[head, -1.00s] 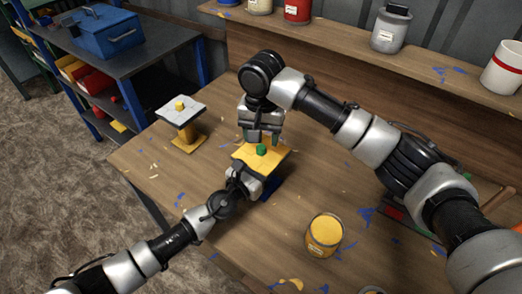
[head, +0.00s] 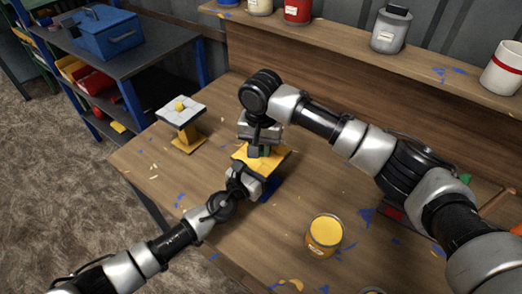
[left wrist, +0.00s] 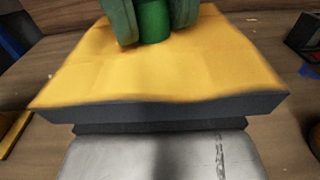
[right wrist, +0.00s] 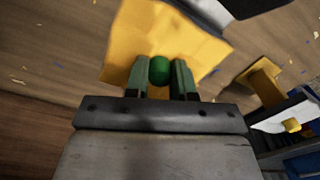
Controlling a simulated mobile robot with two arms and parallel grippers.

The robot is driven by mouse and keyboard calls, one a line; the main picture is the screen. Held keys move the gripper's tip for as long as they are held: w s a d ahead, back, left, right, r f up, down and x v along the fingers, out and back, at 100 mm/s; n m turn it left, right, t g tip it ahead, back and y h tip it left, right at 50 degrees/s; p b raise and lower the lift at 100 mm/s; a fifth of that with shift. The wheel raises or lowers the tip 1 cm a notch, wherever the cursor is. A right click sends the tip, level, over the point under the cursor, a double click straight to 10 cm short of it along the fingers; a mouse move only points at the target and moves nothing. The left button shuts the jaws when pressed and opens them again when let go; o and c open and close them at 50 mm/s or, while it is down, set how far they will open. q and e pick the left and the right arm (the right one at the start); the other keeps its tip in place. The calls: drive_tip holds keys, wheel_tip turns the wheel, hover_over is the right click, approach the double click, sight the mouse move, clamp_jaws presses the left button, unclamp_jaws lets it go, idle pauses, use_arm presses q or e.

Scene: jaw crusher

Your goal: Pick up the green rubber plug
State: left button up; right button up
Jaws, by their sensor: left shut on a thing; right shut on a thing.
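The green rubber plug (right wrist: 160,69) is a small rounded piece at the yellow-topped plate (head: 278,157). My right gripper (head: 261,151) points down over the plate, with its two fingers shut on the plug from opposite sides. The plug also shows between those fingers in the left wrist view (left wrist: 154,20). Whether it still touches the plate is not clear. My left gripper (head: 246,177) is shut on the near edge of the plate. Its fingertips are hidden by the plate, which fills much of the left wrist view (left wrist: 180,75).
A second stand with a pale top (head: 180,112) and a small yellow piece on it is left of the plate. An open can of yellow paint (head: 324,235) stands at the front right. Paint cans line the back shelf (head: 440,65). Blue and yellow flakes litter the bench.

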use_arm(q)
drive_tip(key=o, duration=1.4)
use_arm(e)
wheel_tip(320, 180, up, 10)
